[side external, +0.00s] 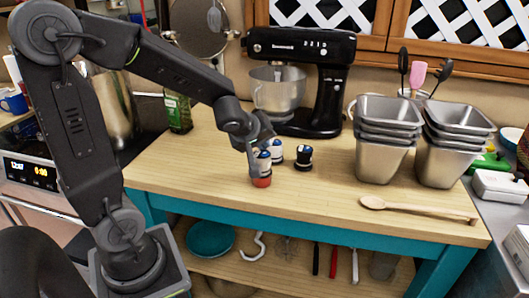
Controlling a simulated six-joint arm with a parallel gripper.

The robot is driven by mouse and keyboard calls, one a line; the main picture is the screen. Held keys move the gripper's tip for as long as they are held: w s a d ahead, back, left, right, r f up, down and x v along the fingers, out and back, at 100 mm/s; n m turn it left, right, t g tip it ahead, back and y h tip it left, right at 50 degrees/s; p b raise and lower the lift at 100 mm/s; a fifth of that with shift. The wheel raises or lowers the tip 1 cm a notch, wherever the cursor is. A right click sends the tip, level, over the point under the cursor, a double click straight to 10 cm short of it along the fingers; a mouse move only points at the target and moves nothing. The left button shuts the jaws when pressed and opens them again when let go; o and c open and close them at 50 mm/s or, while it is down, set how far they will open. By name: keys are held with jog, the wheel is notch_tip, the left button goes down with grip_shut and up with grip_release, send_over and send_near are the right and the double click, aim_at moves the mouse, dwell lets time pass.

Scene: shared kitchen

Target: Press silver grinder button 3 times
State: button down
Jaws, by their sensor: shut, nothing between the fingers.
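Three small grinders stand close together on the wooden table top. One has a red lower part (262,182) and a pale upper part, partly covered by my gripper. A pale, silvery-white grinder (276,153) with a dark blue top stands just behind it to the right. A black grinder (304,158) with a light spot on top stands further right. My gripper (254,172) points down and is shut and empty at the left side of the red-based grinder. I cannot tell whether it touches that grinder. The pale grinder's button is too small to make out.
A black stand mixer (322,75) with a steel bowl stands behind the grinders. Stacked metal tins (381,160) stand to the right, with a wooden spoon (415,207) in front. A green bottle (178,110) stands at the back left. The table front is mostly clear.

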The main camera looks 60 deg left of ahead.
aim_at(262, 152)
jog(key=shift+f, duration=0.4)
dwell(0.4)
jog(key=shift+r, duration=0.9)
notch_tip(262, 152, up, 6)
dwell(0.4)
dwell(2.4)
jog(key=shift+f, duration=3.05)
